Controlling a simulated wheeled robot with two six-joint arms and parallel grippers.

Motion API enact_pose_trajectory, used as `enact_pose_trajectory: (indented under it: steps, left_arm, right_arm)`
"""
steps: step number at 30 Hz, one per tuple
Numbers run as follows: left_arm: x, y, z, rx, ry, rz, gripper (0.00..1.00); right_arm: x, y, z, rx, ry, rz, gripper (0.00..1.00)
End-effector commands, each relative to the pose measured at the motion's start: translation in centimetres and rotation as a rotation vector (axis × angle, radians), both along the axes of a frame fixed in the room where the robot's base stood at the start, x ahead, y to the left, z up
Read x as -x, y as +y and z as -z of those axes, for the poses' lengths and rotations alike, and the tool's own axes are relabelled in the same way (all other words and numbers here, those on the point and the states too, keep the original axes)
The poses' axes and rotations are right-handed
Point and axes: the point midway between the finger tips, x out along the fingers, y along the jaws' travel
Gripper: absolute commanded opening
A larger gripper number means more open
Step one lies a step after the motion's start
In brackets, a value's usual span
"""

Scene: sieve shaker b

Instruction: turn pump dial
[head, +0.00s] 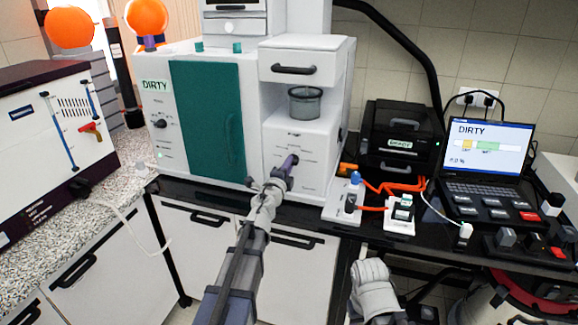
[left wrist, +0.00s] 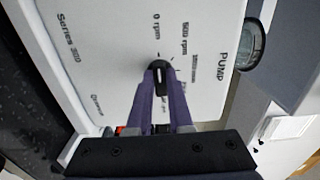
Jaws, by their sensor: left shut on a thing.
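The white pump unit (head: 312,140) stands on the black bench right of a teal door, with its dial low on the front face. In the left wrist view the dial is a small black knob (left wrist: 158,65) on the white panel marked PUMP, with rpm labels around it. My left gripper (head: 290,162) has purple fingers that reach the panel. In the left wrist view the fingers (left wrist: 158,72) are shut on the knob, one on each side. The fingers partly cover the knob, and I cannot tell its exact setting.
A clear round vessel (head: 305,101) sits above the pump front. The teal-doored machine (head: 205,125) labelled DIRTY is to its left. To the right are a black case (head: 405,135), orange cables (head: 395,186) and a laptop (head: 487,150) showing DIRTY. Little bench surface is free.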

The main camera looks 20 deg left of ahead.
Motion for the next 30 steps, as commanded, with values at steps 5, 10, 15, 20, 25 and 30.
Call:
enact_pose_trajectory:
  steps: [5, 10, 15, 20, 25, 30]
  left_arm:
    - [0.0, 0.0, 0.0, 0.003, 0.000, -0.001, 0.00]
    - [0.0, 0.0, 0.0, 0.003, 0.000, -0.001, 0.29]
    - [0.0, 0.0, 0.0, 0.002, 0.000, -0.001, 0.48]
    - [0.0, 0.0, 0.0, 0.001, 0.000, 0.000, 0.49]
    - [0.3, 0.0, 0.0, 0.001, 0.000, 0.000, 0.49]
    - [1.8, 0.0, 0.0, 0.001, 0.000, 0.000, 0.49]
  right_arm:
    - [0.0, 0.0, 0.0, 0.000, 0.000, 0.000, 0.50]
    - [0.0, 0.0, 0.0, 0.000, 0.000, 0.000, 0.50]
    - [0.0, 0.0, 0.0, 0.000, 0.000, 0.000, 0.50]
    - [0.0, 0.0, 0.0, 0.000, 0.000, 0.000, 0.50]
    - [0.0, 0.0, 0.0, 0.000, 0.000, 0.000, 0.50]
    - [0.0, 0.0, 0.0, 0.000, 0.000, 0.000, 0.50]
